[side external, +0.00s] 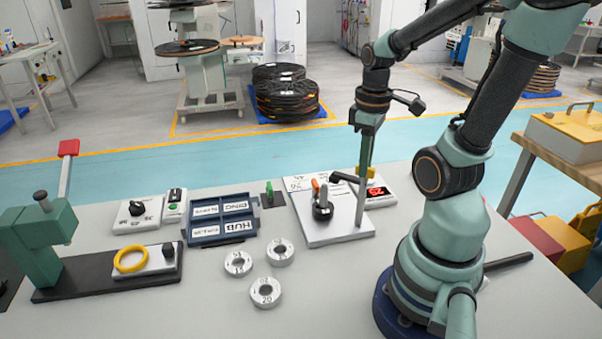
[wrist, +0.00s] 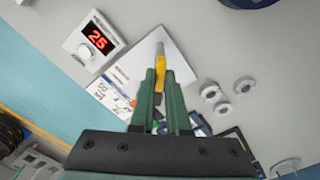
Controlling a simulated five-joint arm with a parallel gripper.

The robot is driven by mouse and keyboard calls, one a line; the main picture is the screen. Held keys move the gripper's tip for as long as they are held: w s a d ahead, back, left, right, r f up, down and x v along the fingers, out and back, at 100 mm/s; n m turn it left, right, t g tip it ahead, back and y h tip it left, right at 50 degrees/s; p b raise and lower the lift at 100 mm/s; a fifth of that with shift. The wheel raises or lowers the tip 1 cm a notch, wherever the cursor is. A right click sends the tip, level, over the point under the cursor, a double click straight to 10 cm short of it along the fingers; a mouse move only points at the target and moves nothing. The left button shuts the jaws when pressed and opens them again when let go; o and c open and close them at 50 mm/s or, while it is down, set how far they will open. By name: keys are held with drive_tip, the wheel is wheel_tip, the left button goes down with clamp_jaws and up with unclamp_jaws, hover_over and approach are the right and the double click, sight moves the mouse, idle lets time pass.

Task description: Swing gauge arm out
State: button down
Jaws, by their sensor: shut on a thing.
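The gauge station has a white base plate (side external: 335,228) on the bench. A grey upright bar (side external: 361,203) stands at its right side, with a yellow part (side external: 367,172) near its top. The yellow part also shows in the wrist view (wrist: 160,76), with a grey end (wrist: 160,48) beyond it. I take this to be the gauge arm. My gripper (side external: 366,163) points down at the bar's top. In the wrist view my gripper (wrist: 160,82) has its green fingers on either side of the yellow part, shut on it. The fingers hide part of the grip.
A black knob with an orange lever (side external: 322,206) stands on the plate's left. A display reading 25 (wrist: 95,38) is close behind. Several white numbered rings (side external: 266,292) and a blue labelled tray (side external: 221,220) lie to the left.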

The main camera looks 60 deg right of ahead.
drive_tip(key=m, duration=0.4)
drive_tip(key=shift+r, duration=0.1)
drive_tip(key=m, duration=0.4)
drive_tip(key=shift+d+m, duration=0.1)
drive_tip(key=shift+m, duration=0.2)
drive_tip(key=m, duration=0.4)
drive_tip(key=shift+s+m, duration=0.1)
drive_tip(key=shift+m, duration=2.2)
drive_tip(key=c, duration=0.9)
unclamp_jaws()
